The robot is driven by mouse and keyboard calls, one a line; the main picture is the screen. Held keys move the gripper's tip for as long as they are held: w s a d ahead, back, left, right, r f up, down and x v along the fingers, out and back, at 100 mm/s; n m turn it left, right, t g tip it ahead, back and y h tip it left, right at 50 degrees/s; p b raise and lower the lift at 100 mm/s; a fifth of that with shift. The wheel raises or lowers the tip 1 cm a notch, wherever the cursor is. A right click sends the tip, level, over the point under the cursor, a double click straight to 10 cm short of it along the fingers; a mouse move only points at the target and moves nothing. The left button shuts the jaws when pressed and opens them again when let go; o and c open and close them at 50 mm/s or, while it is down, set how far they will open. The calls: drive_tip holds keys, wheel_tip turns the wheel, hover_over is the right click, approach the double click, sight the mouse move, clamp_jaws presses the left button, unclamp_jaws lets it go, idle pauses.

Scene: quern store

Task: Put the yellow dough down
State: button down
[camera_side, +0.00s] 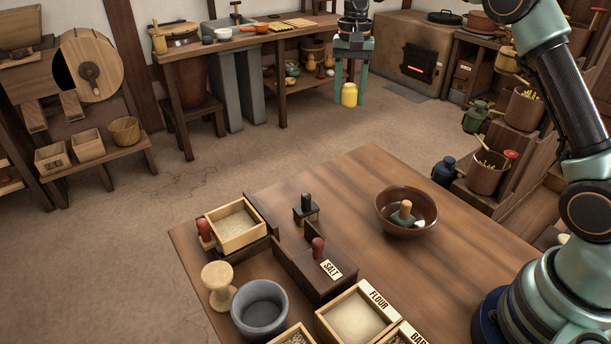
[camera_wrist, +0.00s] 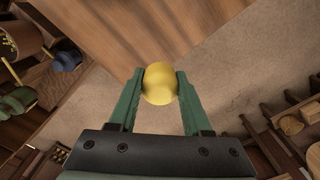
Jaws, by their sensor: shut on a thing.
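The yellow dough (camera_wrist: 160,84) is a smooth rounded lump between the two green fingers of my gripper (camera_wrist: 158,92) in the wrist view. The fingers are shut on it from both sides. In the side view my gripper (camera_side: 350,78) hangs at the top centre with its fingers down, and the dough (camera_side: 349,95) shows at their tips. The dough is held in the air, with nothing seen touching it from below. The wooden table (camera_side: 330,190) lies lower in the side view, and its edge passes behind the dough in the wrist view.
On the table stand a brown bowl (camera_side: 381,222) with a wooden-handled tool, a salt box (camera_side: 310,277), a flour box (camera_side: 327,322), a grey mortar (camera_side: 247,320) and a sieve tray (camera_side: 215,219). The table's far middle is bare. Open floor (camera_side: 240,160) lies beyond.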

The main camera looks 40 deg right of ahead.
sight(338, 176)
drive_tip(key=shift+w+a+f, duration=0.25)
drive_tip(key=shift+a, duration=0.25)
wheel_tip(338, 176, down, 20)
drive_tip(key=shift+a+r, duration=0.1)
drive_tip(key=shift+r, duration=0.15)
drive_tip(key=shift+f, duration=0.15)
drive_tip(key=shift+c, duration=1.7)
unclamp_jaws()
